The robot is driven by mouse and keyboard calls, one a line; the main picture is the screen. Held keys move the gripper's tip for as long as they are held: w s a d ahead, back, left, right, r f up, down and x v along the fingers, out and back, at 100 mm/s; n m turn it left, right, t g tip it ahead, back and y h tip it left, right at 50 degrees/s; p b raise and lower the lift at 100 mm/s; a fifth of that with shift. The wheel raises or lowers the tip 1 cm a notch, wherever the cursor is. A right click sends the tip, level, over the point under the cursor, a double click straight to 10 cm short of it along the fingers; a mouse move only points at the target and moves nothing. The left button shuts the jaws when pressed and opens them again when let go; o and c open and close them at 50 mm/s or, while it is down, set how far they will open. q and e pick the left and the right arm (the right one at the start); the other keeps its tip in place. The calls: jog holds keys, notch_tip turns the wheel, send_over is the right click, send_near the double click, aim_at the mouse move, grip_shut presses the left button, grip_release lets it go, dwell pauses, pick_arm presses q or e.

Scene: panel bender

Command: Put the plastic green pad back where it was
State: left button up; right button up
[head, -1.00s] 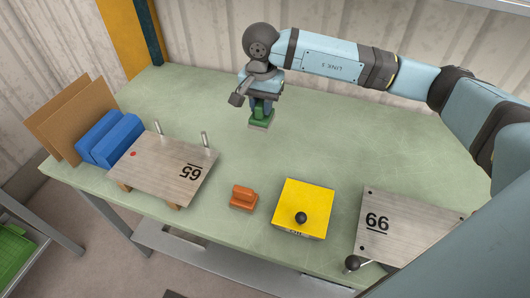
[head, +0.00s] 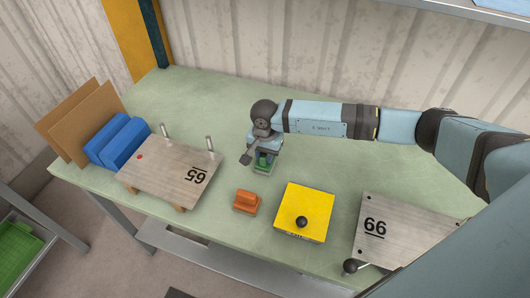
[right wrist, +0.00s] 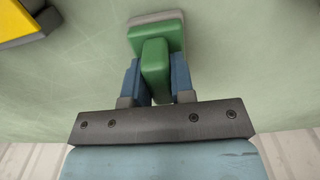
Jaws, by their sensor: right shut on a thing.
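The green pad (head: 263,161) has a raised grip block and a pale grey underside. In the right wrist view, the pad (right wrist: 156,38) has its grip block between the two blue fingers of my right gripper (right wrist: 154,70). My right gripper (head: 262,152) is shut on it over the middle of the green table, behind the orange pad (head: 246,201). The gripper and wrist partly cover the pad in the head view. I cannot tell whether its underside touches the table. My left gripper is not in view.
The yellow block (head: 304,212) with a black knob stands right of the orange pad. Plate 65 (head: 171,172) with two upright pins and blue blocks (head: 117,141) are left. Plate 66 (head: 404,231) is at right. The table (head: 200,105) is clear at back left.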

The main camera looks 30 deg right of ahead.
jog(key=shift+f+b, duration=0.2)
jog(key=shift+b, duration=0.15)
jog(key=o, duration=0.9)
jog(key=shift+r, duration=0.1)
jog(key=shift+r+p, duration=0.25)
jog(key=shift+p, duration=0.15)
jog(key=shift+r, duration=0.4)
notch_tip(320, 180, up, 11)
jog(key=b, duration=0.2)
